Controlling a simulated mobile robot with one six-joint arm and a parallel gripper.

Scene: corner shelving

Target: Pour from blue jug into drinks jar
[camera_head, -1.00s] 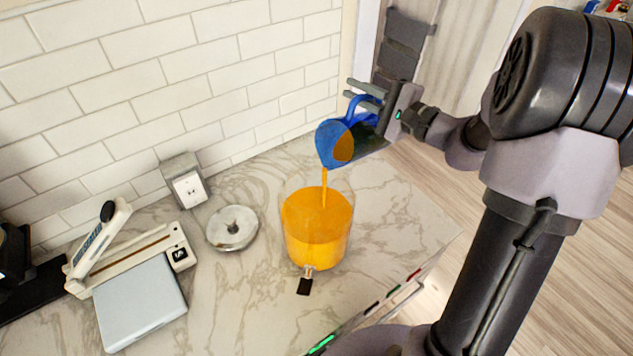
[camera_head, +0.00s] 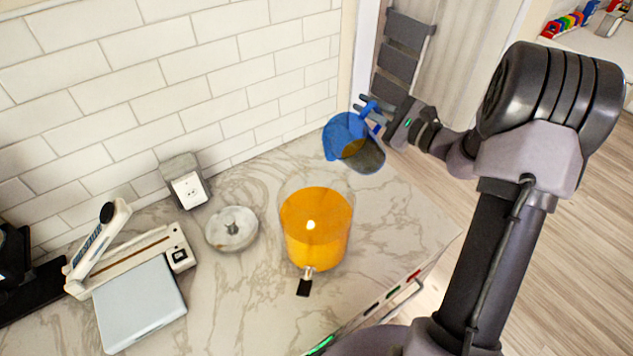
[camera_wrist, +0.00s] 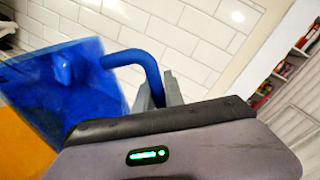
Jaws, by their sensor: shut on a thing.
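The blue jug (camera_head: 345,135) is held in the air behind and to the right of the drinks jar, tilted less than a full pour, with some orange liquid showing inside. My gripper (camera_head: 376,112) is shut on its handle; the wrist view shows the blue handle (camera_wrist: 140,62) at the fingers (camera_wrist: 160,92) and the jug body (camera_wrist: 62,92) at left. The clear drinks jar (camera_head: 316,230) stands on the counter, holding orange liquid up to near its upper part, with a tap at its front. No stream falls between jug and jar.
A round metal lid (camera_head: 232,229) lies left of the jar on the marble counter (camera_head: 240,300). A socket box (camera_head: 187,182) is by the tiled wall. Counter right of the jar is clear up to its edge.

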